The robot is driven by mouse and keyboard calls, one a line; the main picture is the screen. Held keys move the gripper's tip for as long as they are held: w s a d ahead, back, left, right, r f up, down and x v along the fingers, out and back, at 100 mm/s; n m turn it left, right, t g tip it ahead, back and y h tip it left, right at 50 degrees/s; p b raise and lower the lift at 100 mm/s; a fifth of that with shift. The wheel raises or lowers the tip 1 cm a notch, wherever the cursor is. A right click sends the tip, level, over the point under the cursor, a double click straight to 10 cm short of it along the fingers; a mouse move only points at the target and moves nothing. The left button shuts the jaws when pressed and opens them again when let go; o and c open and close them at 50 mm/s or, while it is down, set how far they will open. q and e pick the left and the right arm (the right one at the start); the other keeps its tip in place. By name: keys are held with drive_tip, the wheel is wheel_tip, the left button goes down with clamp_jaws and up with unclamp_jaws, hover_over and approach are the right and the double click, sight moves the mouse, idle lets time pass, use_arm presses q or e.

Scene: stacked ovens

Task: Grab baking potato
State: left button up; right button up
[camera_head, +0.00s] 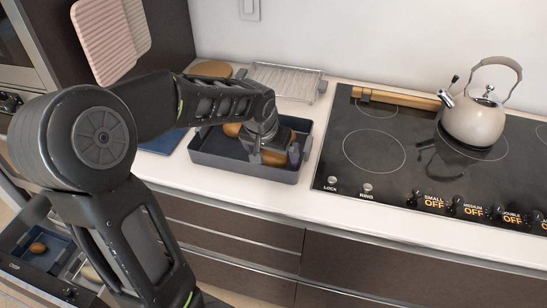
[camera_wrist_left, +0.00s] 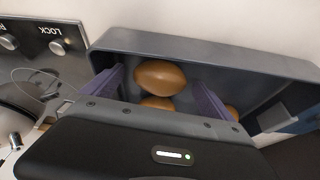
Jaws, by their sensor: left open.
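Several brown potatoes lie in a dark grey baking tray (camera_head: 240,169) on the counter. My left gripper (camera_head: 279,154) is open and reaches down into the right part of the tray. In the left wrist view one potato (camera_wrist_left: 160,77) lies between the two purple fingers, with no clear grip on it. A second potato (camera_wrist_left: 155,103) is partly hidden behind the gripper body, and another (camera_wrist_left: 232,112) shows beyond one finger. In the head view a potato (camera_head: 232,129) lies left of the gripper. My right gripper is not in view.
A black cooktop (camera_head: 400,160) with a kettle (camera_head: 474,122) stands right of the tray. A wire rack (camera_head: 285,82) and a round wooden board (camera_head: 210,69) lie behind it. At lower left, another potato (camera_head: 38,248) sits in a blue tray inside an open compartment.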

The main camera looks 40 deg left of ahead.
sight(272, 154)
use_arm(q)
drive_tip(key=shift+c, duration=0.6)
drive_tip(key=c, duration=1.4)
drive_tip(key=shift+c, duration=0.2)
drive_tip(key=shift+r, duration=0.1)
wheel_tip(272, 154, up, 10)
